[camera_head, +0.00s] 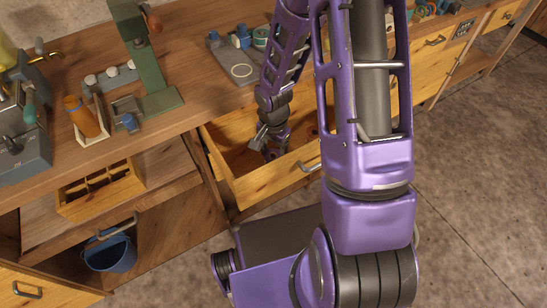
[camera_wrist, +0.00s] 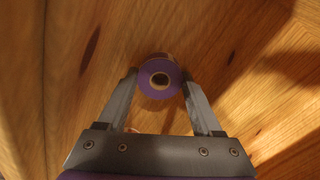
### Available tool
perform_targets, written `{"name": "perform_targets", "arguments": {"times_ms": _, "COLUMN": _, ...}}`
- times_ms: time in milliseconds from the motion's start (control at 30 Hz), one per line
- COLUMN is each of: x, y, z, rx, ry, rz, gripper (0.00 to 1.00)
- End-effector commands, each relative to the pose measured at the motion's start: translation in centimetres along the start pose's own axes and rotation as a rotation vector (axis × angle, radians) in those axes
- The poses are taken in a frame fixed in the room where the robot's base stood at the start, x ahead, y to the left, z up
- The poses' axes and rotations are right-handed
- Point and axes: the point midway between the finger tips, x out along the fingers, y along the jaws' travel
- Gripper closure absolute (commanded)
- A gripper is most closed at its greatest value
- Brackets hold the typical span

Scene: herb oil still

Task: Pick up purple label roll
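The purple label roll (camera_wrist: 149,90) shows in the wrist view, its round end with a dark core hole facing the camera. It lies between the two fingertips of my gripper (camera_wrist: 160,78), one finger on each side. The fingers are spread apart, and any gap to the roll is very small; firm contact cannot be made out. In the head view my gripper (camera_head: 273,152) reaches down into the open wooden drawer (camera_head: 262,187). The roll is hidden there.
Drawer walls stand close around my gripper. The wooden worktop (camera_head: 190,62) above holds a green press (camera_head: 137,50), an orange bottle (camera_head: 82,116) and a dark tray (camera_head: 226,60) with blue items. A blue bucket (camera_head: 110,253) is on the lower shelf.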

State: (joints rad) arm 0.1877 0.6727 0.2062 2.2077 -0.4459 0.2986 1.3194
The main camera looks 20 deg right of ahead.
Motion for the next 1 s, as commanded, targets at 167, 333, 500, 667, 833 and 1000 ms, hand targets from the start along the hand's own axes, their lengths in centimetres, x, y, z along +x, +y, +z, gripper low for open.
{"name": "perform_targets", "arguments": {"times_ms": 167, "x": 0.0, "y": 0.0, "z": 0.0, "rx": 0.000, "ry": 0.000, "rz": 0.000, "gripper": 0.76}}
{"name": "perform_targets", "arguments": {"times_ms": 333, "x": 0.0, "y": 0.0, "z": 0.0, "rx": 0.000, "ry": 0.000, "rz": 0.000, "gripper": 0.89}}
{"name": "perform_targets", "arguments": {"times_ms": 500, "x": -0.4, "y": 0.0, "z": 0.0, "rx": 0.000, "ry": 0.001, "rz": -0.001, "gripper": 0.89}}
{"name": "perform_targets", "arguments": {"times_ms": 667, "x": -2.8, "y": 0.0, "z": -0.1, "rx": 0.000, "ry": 0.003, "rz": -0.003, "gripper": 0.89}}
{"name": "perform_targets", "arguments": {"times_ms": 833, "x": -6.4, "y": -0.1, "z": -0.1, "rx": 0.001, "ry": 0.004, "rz": -0.003, "gripper": 0.89}}
{"name": "perform_targets", "arguments": {"times_ms": 1000, "x": -9.1, "y": -0.1, "z": -0.1, "rx": 0.001, "ry": 0.003, "rz": -0.001, "gripper": 0.89}}
